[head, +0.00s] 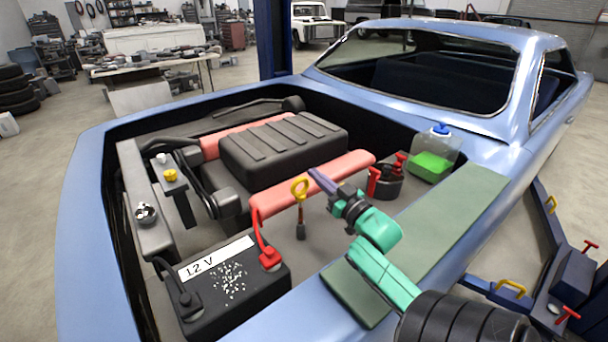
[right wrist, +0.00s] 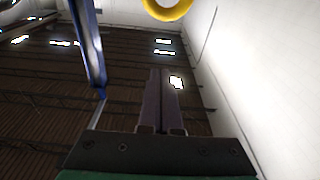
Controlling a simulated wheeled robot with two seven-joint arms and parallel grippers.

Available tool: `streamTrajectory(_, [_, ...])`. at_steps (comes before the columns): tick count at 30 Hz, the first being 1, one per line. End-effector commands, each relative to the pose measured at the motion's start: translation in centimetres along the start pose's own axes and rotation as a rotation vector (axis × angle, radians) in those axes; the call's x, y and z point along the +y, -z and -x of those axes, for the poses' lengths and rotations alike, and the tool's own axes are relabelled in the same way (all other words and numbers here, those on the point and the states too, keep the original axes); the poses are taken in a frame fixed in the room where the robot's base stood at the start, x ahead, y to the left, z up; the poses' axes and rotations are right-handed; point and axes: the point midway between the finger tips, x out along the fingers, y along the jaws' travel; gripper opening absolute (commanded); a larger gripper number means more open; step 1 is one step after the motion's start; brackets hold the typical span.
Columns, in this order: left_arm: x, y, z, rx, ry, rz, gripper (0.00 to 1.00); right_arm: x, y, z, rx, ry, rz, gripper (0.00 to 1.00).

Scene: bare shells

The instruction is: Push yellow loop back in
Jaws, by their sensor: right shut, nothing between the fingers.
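The yellow loop (head: 299,188) stands upright in the engine bay, in front of the salmon-red bar. A short stem runs down from it to a dark fitting (head: 301,231). My right gripper (head: 314,176) is shut and empty, its dark fingers pointing up and left just right of the loop's top. From the head view I cannot tell whether they touch it. In the right wrist view the loop (right wrist: 167,14) shows only its lower curve at the top edge, beyond the closed fingertips (right wrist: 160,72), with a gap in the picture. My left gripper is not in view.
The black engine cover (head: 283,147) is behind the loop. The 12 V battery (head: 230,283) with a red terminal clamp (head: 270,257) is at the front left. A reservoir with green fluid (head: 432,163) is to the right. A green mat (head: 455,225) covers the near fender.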

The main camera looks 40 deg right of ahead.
Motion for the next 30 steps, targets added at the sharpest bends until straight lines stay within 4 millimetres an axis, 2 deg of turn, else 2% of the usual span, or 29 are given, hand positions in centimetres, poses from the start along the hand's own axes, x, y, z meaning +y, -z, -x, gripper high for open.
streamTrajectory(3, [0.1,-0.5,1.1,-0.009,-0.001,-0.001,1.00,0.0,0.5,-2.8,0.003,0.000,0.000,0.00])
streamTrajectory(7, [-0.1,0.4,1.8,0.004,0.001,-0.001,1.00,0.0,0.5,-5.7,0.003,0.000,0.001,0.00])
streamTrajectory(9, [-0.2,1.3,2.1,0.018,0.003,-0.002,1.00,0.0,-1.2,-5.2,-0.007,-0.001,-0.001,0.00])
streamTrajectory(13, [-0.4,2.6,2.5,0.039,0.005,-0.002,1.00,0.0,-3.0,-4.5,-0.004,0.000,0.000,0.00])
streamTrajectory(17, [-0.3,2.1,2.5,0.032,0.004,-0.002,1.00,0.0,-3.8,-4.2,-0.003,0.001,0.001,0.00])
streamTrajectory(26, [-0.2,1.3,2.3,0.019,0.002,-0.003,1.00,0.0,-4.0,-4.1,-0.002,0.001,0.000,0.00])
streamTrajectory(30, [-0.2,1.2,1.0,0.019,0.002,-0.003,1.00,-0.1,-5.9,-3.8,-0.003,0.000,0.000,0.00])
